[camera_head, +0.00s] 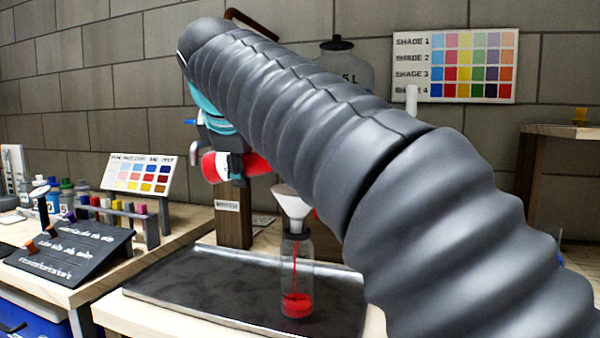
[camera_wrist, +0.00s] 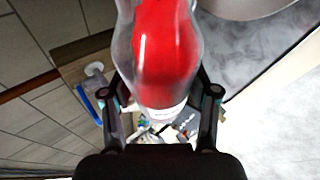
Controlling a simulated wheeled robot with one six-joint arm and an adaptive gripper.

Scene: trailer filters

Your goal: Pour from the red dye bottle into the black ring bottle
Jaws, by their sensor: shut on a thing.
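The red dye bottle (camera_head: 257,164) lies almost level in my gripper (camera_head: 232,167), above and left of a white funnel (camera_head: 292,203). In the wrist view the bottle (camera_wrist: 165,45) is clear with red liquid inside, and the two fingers of my gripper (camera_wrist: 161,98) are shut on either side of it. The funnel sits in the mouth of the black ring bottle (camera_head: 298,272), a clear upright bottle with a dark ring at its neck. A thin red stream runs down inside it to a shallow red pool. My arm hides the space right of the funnel.
The black ring bottle stands on a dark tray (camera_head: 190,290). A rack of vials (camera_head: 120,212), a sloped dark board (camera_head: 72,250) and a colour chart (camera_head: 140,175) are at left. A large jug (camera_head: 345,68) stands behind my arm.

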